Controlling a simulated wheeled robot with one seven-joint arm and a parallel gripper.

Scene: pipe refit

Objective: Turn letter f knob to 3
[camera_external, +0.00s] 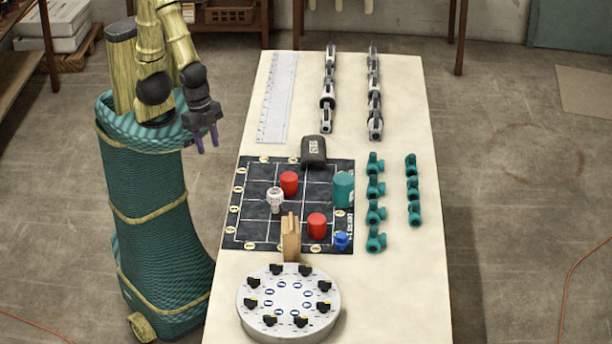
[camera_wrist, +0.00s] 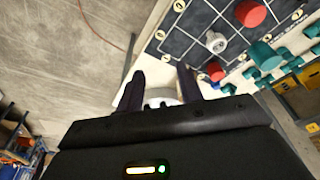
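The round grey-white knob panel (camera_external: 262,327) lies at the near end of the table. Several black knobs, such as one at its left edge (camera_external: 251,306), stand in a ring on it, with blue marks inside the ring. The letters and numbers are too small to read, so I cannot tell which knob is f. My gripper (camera_external: 206,143) is raised off the table's left side, far from the panel, with its fingers apart and nothing between them. In the wrist view my gripper (camera_wrist: 164,92) shows both fingers spread; a pale round shape beyond them is mostly hidden.
A dark grid mat (camera_external: 262,217) holds red cylinders (camera_external: 289,183), a white piece (camera_external: 275,199) and a teal cylinder (camera_external: 343,189). Teal valves (camera_external: 376,213), metal clamps (camera_external: 375,98) and a ruler (camera_external: 277,105) lie farther off.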

